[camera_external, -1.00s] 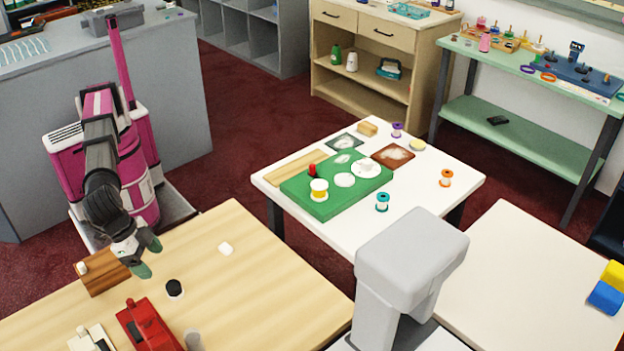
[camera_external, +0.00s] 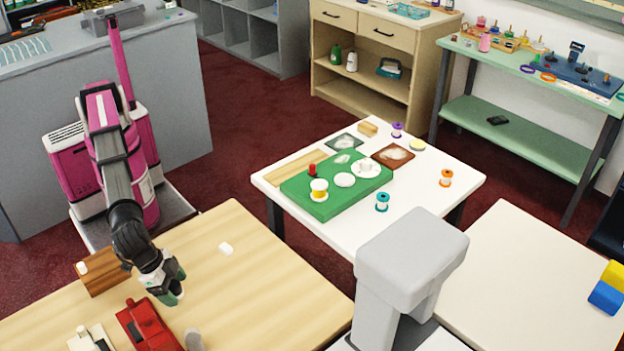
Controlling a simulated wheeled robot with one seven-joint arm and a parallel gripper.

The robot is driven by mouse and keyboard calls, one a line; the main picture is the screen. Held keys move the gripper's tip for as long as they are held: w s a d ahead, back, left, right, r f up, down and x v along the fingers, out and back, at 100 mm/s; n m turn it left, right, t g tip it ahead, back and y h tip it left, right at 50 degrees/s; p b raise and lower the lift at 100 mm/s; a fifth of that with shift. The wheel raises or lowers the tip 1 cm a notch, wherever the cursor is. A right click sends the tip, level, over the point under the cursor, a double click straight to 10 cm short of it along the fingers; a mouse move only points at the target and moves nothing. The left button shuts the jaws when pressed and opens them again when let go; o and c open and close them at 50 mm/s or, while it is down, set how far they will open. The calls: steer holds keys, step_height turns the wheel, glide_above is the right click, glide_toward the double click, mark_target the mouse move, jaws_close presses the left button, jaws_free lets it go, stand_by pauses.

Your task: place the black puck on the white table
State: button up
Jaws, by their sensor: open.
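My gripper (camera_external: 170,293) is open and low over the light wooden table (camera_external: 255,275), at the spot where the black puck stood a second ago. The puck is hidden behind the fingers now, and I cannot tell whether they touch it. A white-topped table (camera_external: 425,205) with dark legs stands in the middle of the view, beyond the wooden table. It carries a green board, thread spools and small flat pieces. Another pale table (camera_external: 530,275) stands at the right.
A red device (camera_external: 150,325) lies just in front of my gripper, and a brown block (camera_external: 103,272) is at its left. A grey post-like unit (camera_external: 410,260) stands between the tables. The right table is mostly bare.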

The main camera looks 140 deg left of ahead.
mark_target(179, 286)
steer(key=c, duration=1)
steer(key=shift+c, duration=0.2)
steer(key=shift+r, duration=0.65)
step_height(179, 286, up, 3)
steer(key=s+a+r, duration=0.4)
steer(key=a+r, duration=0.2)
steer(key=a, duration=0.5)
steer(key=s+a+r+m+t+h, duration=0.1)
steer(key=s+a+r+m+h, duration=0.15)
steer(key=s+m, duration=0.55)
steer(key=s+a+r+m+h, duration=0.2)
steer(key=s+a+m, duration=0.2)
steer(key=s, duration=0.8)
steer(key=s+f+n+y, duration=0.1)
steer(key=s+f+n, duration=0.2)
steer(key=f, duration=1.2)
steer(key=shift+s+d+f, duration=0.25)
steer(key=shift+s+f, duration=0.15)
steer(key=shift+s, duration=0.35)
